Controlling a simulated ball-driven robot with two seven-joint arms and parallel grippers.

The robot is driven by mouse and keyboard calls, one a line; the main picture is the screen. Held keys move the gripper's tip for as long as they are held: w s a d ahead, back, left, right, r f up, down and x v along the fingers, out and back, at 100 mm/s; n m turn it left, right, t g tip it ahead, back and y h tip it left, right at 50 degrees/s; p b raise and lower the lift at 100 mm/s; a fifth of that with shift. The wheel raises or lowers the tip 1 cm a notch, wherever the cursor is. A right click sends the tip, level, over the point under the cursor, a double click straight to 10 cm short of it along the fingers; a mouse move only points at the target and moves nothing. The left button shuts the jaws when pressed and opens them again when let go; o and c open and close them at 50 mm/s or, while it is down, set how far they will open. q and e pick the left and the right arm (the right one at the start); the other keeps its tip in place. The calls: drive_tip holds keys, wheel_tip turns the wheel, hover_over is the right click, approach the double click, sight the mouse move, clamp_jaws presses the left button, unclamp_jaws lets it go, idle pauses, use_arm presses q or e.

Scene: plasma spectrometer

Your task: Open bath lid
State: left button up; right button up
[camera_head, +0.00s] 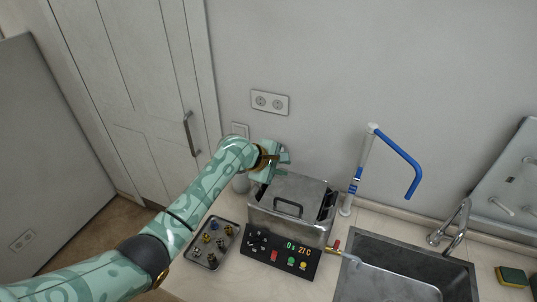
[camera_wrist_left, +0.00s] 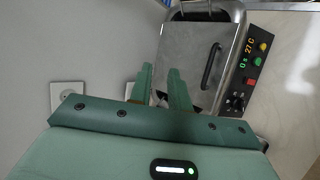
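The metal bath (camera_head: 290,229) stands on the counter with its control panel (camera_head: 282,254) in front. Its lid (camera_head: 303,188) lies over the top, with a black handle (camera_head: 288,207) and a dark gap along its right side. In the left wrist view the lid (camera_wrist_left: 190,62) and the handle (camera_wrist_left: 211,66) are beyond my fingers. My left gripper (camera_head: 284,157) is at the back left corner of the bath, apart from the handle. Its two fingers (camera_wrist_left: 162,88) are apart with nothing seen between them. My right gripper is not in view.
A tray (camera_head: 198,263) with several small fittings lies left of the bath. A sponge (camera_head: 512,276) lies far right. A wall outlet (camera_head: 269,102) is above.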

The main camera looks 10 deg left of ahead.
use_arm(q)
drive_tip(key=v, duration=0.6)
drive_tip(key=shift+s+a+r, duration=0.15)
drive_tip(key=shift+s+r, duration=0.1)
